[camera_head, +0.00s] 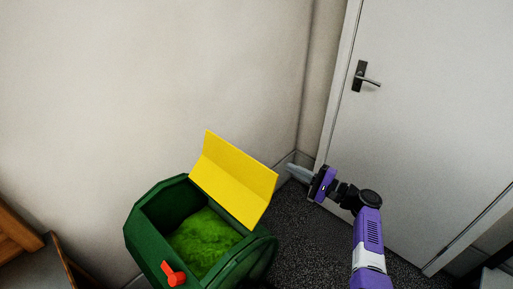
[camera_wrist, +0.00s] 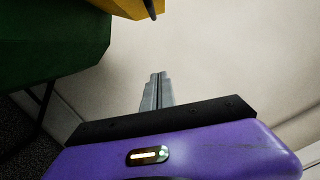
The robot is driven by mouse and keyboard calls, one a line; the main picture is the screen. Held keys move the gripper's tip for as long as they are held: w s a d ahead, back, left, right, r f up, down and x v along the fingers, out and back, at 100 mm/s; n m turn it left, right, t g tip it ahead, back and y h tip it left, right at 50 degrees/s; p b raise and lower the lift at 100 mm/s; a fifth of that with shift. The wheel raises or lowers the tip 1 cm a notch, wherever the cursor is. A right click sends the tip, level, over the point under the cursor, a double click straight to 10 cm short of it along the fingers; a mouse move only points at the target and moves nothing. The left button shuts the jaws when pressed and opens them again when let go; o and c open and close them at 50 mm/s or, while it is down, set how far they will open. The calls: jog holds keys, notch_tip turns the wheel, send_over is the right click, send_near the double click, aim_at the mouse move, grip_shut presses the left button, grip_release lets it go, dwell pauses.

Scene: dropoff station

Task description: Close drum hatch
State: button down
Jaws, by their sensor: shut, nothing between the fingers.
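The green drum (camera_head: 145,245) stands against the wall, with green material (camera_head: 203,242) visible through its opening. Its yellow hatch (camera_head: 233,182) is swung up and open along the drum's right side. A red handle (camera_head: 173,274) sits at the drum's near side. My gripper (camera_head: 293,168) is shut and empty, to the right of the yellow hatch and apart from it in the head view. In the wrist view my gripper (camera_wrist: 157,76) points toward the wall, with the yellow hatch (camera_wrist: 128,7) and the green drum (camera_wrist: 55,45) at the upper left.
A white door (camera_head: 430,120) with a dark handle (camera_head: 366,78) stands at the right behind my arm. A pale wall (camera_head: 150,80) is behind the drum. Wooden furniture (camera_head: 16,232) is at the lower left. Dark carpet (camera_head: 310,235) lies between the drum and my arm.

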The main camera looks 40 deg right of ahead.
jog(key=w+a+r+y+p, duration=0.1)
jog(key=w+a+r+p, duration=0.2)
jog(key=w+a, duration=0.5)
jog(key=shift+w+a+r+n+y+p, duration=0.2)
jog(key=shift+w+r+n+y+p, duration=0.1)
jog(key=shift+w+r+y+p, duration=0.25)
jog(key=shift+f, duration=0.15)
